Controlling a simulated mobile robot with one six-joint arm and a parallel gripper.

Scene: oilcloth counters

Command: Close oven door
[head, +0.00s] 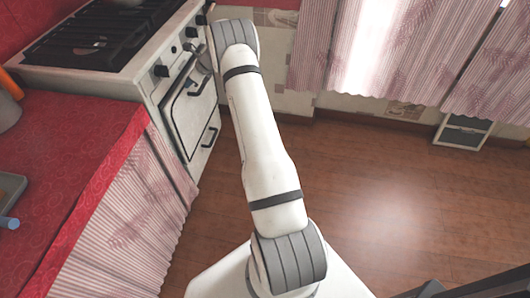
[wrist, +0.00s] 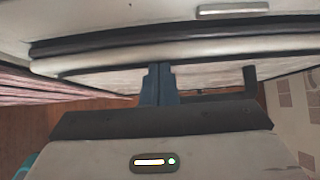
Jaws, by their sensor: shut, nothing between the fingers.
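The oven door (head: 190,112) is on the front of the white stove (head: 145,80) at the upper left of the head view. It looks nearly flush with the stove front. In the wrist view, the door's pale upper edge (wrist: 215,50) runs across, with a dark strip between it and the stove body. I cannot tell how wide any gap is. A black handle (wrist: 250,79) shows to the right of my fingers. My gripper (wrist: 157,72) is shut and empty, its fingertips at the door's outer face; contact is unclear. In the head view my arm largely hides the gripper.
A red-covered counter (head: 70,140) with a pink curtain front stands at the left, beside the stove. A lower handle (head: 210,137) shows on the stove front. The wooden floor (head: 390,200) is clear to the right. Curtains (head: 400,50) hang along the back wall.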

